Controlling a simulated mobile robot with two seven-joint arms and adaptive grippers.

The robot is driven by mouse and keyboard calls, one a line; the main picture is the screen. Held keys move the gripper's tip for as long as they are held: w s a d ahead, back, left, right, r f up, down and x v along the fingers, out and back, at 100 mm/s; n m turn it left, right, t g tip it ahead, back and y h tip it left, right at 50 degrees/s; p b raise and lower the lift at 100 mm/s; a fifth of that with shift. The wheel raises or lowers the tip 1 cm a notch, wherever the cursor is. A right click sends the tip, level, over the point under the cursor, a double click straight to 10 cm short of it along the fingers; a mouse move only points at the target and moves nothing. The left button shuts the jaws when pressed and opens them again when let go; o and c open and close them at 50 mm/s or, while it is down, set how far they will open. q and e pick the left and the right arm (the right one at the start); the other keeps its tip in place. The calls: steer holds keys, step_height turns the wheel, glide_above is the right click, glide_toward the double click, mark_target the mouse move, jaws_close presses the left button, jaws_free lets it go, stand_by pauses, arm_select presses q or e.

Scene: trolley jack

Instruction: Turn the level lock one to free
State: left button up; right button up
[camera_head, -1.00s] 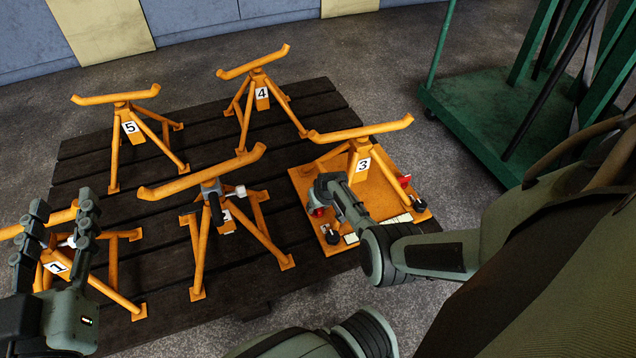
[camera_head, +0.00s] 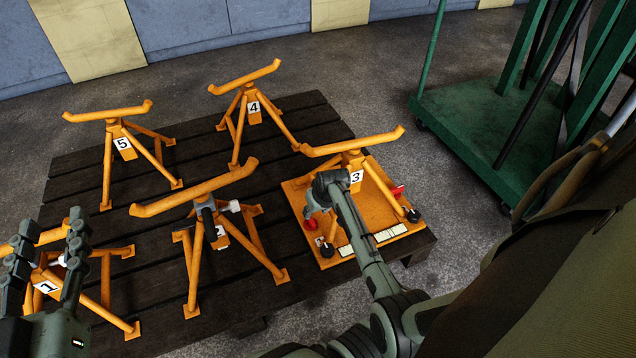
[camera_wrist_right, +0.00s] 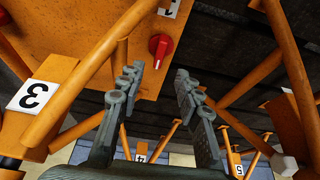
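An orange base plate (camera_head: 298,196) under the stand numbered 3 (camera_head: 350,145) carries a red knob (camera_head: 310,224) at its left and a red part (camera_head: 398,191) at its right. Which is level lock one I cannot tell. In the right wrist view a red knob (camera_wrist_right: 159,46) sits on the orange plate, beside a white label cut by the frame edge. My right gripper (camera_wrist_right: 157,78) is open and empty; the knob appears just beyond its fingertips, not between them. My left gripper (camera_head: 48,238) is open at the far left, near the stand numbered 1 (camera_head: 45,287).
Several orange stands stand on the dark slatted platform (camera_head: 180,247), with stand 2 (camera_head: 222,237) left of the plate. Black knobs (camera_head: 327,250) sit at the plate's front edge. A green trolley (camera_head: 480,125) stands at the right.

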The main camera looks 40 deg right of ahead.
steer(key=shift+v, duration=1.4)
steer(key=shift+s+f, duration=0.1)
